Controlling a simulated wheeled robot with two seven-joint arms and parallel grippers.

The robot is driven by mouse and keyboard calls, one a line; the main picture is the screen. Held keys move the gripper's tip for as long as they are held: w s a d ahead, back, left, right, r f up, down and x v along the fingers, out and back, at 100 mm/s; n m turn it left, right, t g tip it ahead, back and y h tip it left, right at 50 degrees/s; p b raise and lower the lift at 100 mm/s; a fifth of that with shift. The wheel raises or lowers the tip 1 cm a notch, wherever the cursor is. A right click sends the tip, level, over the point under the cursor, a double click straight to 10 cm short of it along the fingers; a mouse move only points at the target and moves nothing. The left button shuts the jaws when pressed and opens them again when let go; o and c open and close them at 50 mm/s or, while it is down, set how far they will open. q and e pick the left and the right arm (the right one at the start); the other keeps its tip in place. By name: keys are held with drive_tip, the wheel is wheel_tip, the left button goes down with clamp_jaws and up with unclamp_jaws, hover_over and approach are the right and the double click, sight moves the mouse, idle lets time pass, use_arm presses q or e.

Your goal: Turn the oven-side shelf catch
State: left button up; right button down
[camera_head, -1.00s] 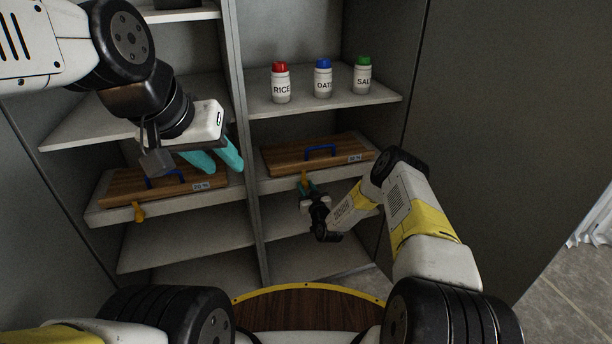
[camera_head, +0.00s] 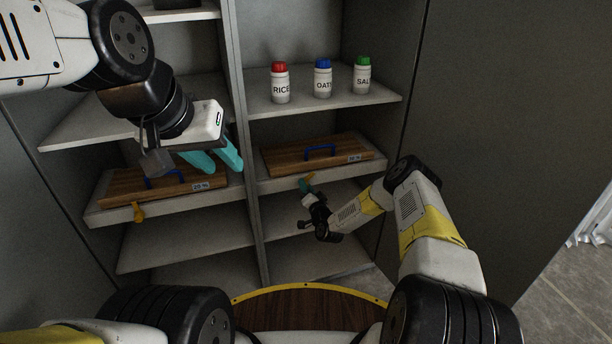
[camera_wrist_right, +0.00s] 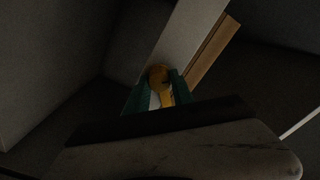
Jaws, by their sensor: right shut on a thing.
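A yellow catch (camera_head: 309,178) sits on the front edge of the right-hand shelf (camera_head: 342,172), below a wooden board with a blue handle (camera_head: 318,155). My right gripper (camera_head: 306,185) is shut on this catch, which looks tilted. In the right wrist view the catch (camera_wrist_right: 159,77) lies between the teal fingers of the right gripper (camera_wrist_right: 158,95). A second yellow catch (camera_head: 138,212) hangs down from the left-hand shelf edge. My left gripper (camera_head: 213,162) is open and empty, in front of the left bay.
A second wooden board (camera_head: 125,184) with a blue handle lies on the left shelf. Rice (camera_head: 280,85), oats (camera_head: 323,80) and salt (camera_head: 362,78) jars stand on the shelf above. A vertical divider (camera_head: 247,140) separates the bays. The lower shelves look empty.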

drive_tip(key=shift+f+m, duration=0.15)
drive_tip(key=shift+m, duration=4.15)
drive_tip(key=c, duration=1.1)
unclamp_jaws()
drive_tip(key=v, duration=0.8)
drive_tip(key=shift+w, duration=0.1)
